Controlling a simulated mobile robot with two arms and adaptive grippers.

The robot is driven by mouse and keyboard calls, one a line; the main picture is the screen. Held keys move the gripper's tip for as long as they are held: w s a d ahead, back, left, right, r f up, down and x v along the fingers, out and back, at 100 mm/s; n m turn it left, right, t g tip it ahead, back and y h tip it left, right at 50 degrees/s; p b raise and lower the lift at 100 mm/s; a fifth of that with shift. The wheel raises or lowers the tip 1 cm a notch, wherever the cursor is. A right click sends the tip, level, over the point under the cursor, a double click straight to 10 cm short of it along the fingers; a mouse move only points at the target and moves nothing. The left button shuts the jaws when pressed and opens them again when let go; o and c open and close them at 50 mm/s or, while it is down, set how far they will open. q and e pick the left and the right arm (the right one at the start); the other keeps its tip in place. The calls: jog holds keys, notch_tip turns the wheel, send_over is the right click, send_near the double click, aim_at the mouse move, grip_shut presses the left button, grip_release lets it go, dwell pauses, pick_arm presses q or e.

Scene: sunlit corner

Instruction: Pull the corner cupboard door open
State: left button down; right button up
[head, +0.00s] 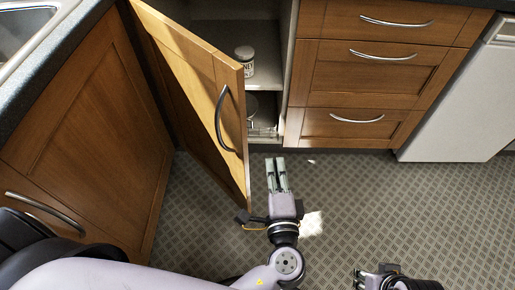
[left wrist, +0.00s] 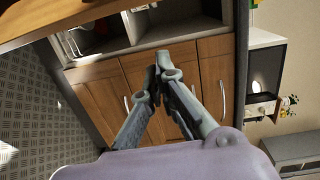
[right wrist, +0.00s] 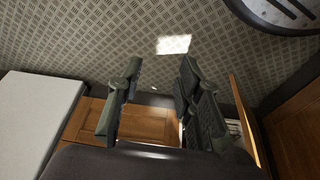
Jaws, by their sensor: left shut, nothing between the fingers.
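The open cupboard shows a shelf (head: 262,72) inside. My left gripper (head: 277,160) is shut and empty, just right of the door's lower free edge and apart from the handle. Its fingertips meet in the left wrist view (left wrist: 160,62). My right gripper (head: 372,272) is low in the head view, away from the door. In the right wrist view its fingers (right wrist: 158,72) are spread apart with nothing between them.
A white labelled jar (head: 245,60) stands on the shelf, with glassware (head: 262,128) below. Drawers (head: 365,75) with metal handles are right of the opening, and a white appliance (head: 460,90) beyond. A closed wooden cupboard (head: 95,130) is at left. The patterned floor (head: 400,200) is clear.

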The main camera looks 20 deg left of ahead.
pick_arm(q)
jog(key=w+a+r, duration=0.1)
jog(key=w+a, duration=0.4)
jog(key=a, duration=0.1)
jog(key=shift+w+r+y, duration=0.2)
jog(key=shift+r+y, duration=0.1)
jog(key=shift+r, duration=0.05)
pick_arm(e)
jog(key=shift+s+r, duration=0.2)
